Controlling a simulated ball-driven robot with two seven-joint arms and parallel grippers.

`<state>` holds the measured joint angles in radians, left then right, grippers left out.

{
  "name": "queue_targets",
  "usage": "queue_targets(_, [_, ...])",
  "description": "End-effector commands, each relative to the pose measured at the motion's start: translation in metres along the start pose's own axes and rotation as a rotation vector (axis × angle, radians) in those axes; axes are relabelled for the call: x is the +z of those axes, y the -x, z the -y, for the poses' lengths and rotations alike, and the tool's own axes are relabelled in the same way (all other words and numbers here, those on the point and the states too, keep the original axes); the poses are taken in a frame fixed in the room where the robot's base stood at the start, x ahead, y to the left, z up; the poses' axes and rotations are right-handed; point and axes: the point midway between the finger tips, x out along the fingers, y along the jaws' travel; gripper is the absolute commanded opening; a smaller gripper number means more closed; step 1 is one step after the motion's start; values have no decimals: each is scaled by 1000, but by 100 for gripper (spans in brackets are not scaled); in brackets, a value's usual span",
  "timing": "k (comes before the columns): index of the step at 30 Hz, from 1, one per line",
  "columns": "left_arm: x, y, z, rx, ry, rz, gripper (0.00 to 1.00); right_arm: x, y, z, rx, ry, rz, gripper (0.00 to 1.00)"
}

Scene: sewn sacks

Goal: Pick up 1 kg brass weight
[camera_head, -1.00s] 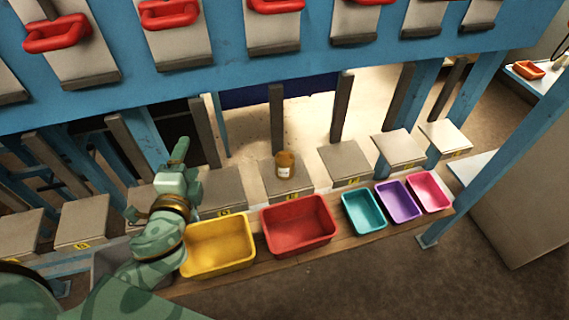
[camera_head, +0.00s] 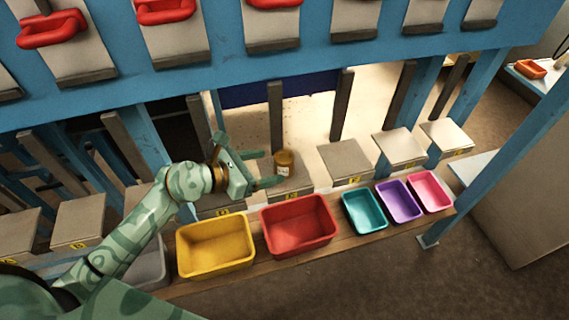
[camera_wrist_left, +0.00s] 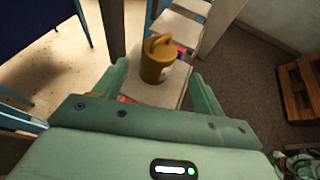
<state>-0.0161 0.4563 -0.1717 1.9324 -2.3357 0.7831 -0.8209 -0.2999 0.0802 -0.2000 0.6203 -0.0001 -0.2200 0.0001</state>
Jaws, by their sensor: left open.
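In the left wrist view the weight (camera_wrist_left: 157,62) shows a loop handle on top. My left gripper (camera_head: 268,168) is open, its fingers pointing at the weight from the left. In the left wrist view the weight lies ahead between the two open fingertips (camera_wrist_left: 160,75), with no contact that I can make out. My right gripper is not in view.
A yellow bin (camera_head: 215,246), red bin (camera_head: 298,224), teal bin (camera_head: 363,211), purple bin (camera_head: 399,201) and pink bin (camera_head: 429,192) line the wooden shelf in front. Grey posts (camera_head: 275,117) stand behind the platforms. A blue beam (camera_head: 215,77) crosses above.

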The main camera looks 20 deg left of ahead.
Motion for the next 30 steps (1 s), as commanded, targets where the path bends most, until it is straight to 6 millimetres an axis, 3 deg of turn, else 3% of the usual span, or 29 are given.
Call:
queue_targets(3, [-1, -22, 0, -1, 3, 2, 71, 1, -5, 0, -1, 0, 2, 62])
queue_targets(10, [-3, -42, -1, -2, 4, 1, 71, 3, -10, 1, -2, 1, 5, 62])
queue_targets(18, [-6, -82, -4, -1, 4, 2, 71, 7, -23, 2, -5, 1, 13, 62])
queue_targets(26, [-5, -86, -4, -1, 2, 1, 71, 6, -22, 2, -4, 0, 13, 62])
queue_targets(30, [-5, -85, -4, -1, 2, 1, 35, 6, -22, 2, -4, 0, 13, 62])
